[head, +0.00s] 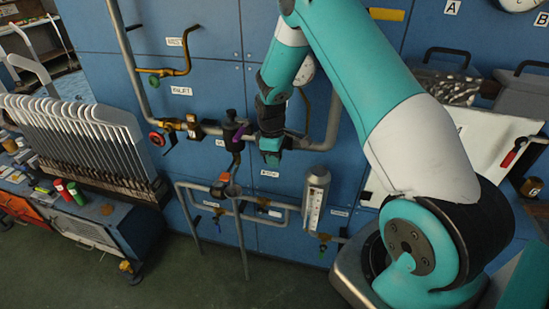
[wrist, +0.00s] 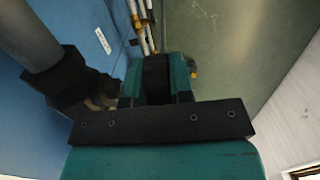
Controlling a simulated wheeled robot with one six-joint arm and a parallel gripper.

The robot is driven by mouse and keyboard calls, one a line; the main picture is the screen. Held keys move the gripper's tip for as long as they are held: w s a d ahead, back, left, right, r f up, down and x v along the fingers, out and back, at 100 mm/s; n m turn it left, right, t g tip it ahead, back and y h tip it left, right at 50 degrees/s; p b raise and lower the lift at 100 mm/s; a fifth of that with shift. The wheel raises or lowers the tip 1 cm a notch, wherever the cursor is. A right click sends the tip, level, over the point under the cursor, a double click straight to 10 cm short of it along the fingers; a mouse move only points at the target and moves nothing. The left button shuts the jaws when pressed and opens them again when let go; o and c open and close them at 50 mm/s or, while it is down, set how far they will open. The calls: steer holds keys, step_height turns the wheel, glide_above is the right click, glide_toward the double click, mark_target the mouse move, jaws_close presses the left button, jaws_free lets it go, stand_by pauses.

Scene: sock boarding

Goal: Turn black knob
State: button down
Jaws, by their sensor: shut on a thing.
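My gripper (head: 270,146) is at the pipework on the blue wall panel, beside a grey horizontal pipe. In the wrist view its two teal fingers (wrist: 158,80) are closed on either side of a black piece (wrist: 157,72), which appears to be the black knob. Just left of the fingers, a grey pipe (wrist: 32,40) ends in a black collar (wrist: 75,85), with a brass-coloured part partly showing beside it. In the head view my gripper hides the knob. How far the knob is turned cannot be seen.
Left of my gripper stand a black fitting (head: 233,130) and a red handwheel (head: 157,139) on the pipe. A gauge tube (head: 315,198) and lower pipes are below. A rack of white sock boards (head: 90,140) stands at the left. Open floor (head: 200,275) lies in front.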

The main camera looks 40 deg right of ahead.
steer(key=shift+w+a+r+g+h+p, duration=0.1)
steer(key=shift+g+h+p, duration=0.3)
steer(key=shift+g+h, duration=0.7)
steer(key=shift+w+r+g+h+p, duration=0.1)
steer(key=shift+g+h+p, duration=0.3)
steer(key=shift+g+h, duration=0.65)
steer(key=shift+g, duration=0.35)
steer(key=c, duration=1)
jaws_free()
